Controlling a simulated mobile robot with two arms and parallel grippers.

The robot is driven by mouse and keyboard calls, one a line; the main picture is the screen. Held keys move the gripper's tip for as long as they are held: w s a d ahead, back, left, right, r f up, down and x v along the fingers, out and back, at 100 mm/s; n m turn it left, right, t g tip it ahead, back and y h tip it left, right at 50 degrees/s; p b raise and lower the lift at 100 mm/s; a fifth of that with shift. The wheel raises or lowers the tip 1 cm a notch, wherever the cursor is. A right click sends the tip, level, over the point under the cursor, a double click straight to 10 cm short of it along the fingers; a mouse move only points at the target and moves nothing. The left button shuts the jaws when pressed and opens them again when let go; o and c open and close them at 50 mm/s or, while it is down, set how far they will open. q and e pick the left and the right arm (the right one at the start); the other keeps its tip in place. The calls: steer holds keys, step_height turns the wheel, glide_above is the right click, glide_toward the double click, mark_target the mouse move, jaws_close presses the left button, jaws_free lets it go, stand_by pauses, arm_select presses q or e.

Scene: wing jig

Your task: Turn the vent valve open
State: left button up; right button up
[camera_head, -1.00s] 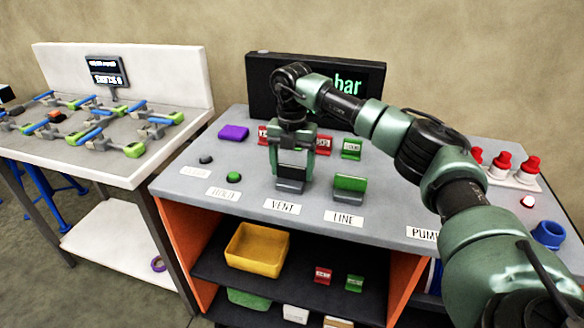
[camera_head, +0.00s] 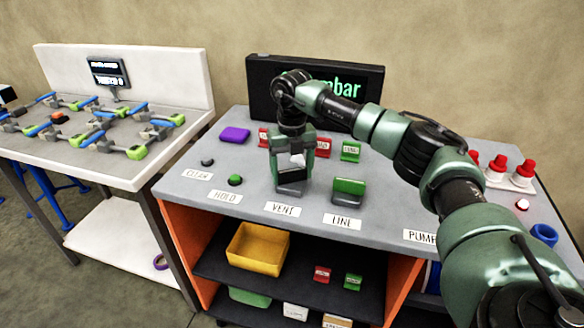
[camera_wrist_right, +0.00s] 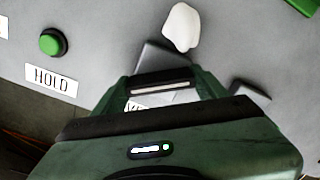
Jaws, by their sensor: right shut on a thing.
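The vent valve has a grey base (camera_head: 291,189) on the bench top, behind the VENT label (camera_head: 282,209). My right gripper (camera_head: 291,178) comes down over it from above and is shut on its handle, which the fingers mostly hide. A small white thing (camera_head: 298,159) shows between the fingers; in the right wrist view a white lump (camera_wrist_right: 182,27) lies beyond the grey block (camera_wrist_right: 163,57) at the fingers. I cannot tell how far the handle is turned. My left gripper is not in view.
The line valve (camera_head: 349,190), with a green handle, stands close to the right. The green HOLD button (camera_head: 235,180) and dark CLEAR button (camera_head: 207,161) are left. Red and green blocks and a purple block (camera_head: 234,135) stand behind. A dark display (camera_head: 262,90) backs the bench.

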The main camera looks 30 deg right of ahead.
mark_target(292, 170)
steer(key=n+p, duration=0.1)
steer(key=n, duration=0.4)
steer(key=shift+r+n, duration=0.1)
steer(key=shift+n, duration=0.2)
steer(key=n, duration=0.5)
steer(key=shift+n+p, duration=0.3)
steer(key=o, duration=1.4)
step_height(292, 170, up, 8)
steer(key=shift+f+b, duration=0.1)
steer(key=shift+b, duration=0.55)
steer(key=shift+n, duration=0.3)
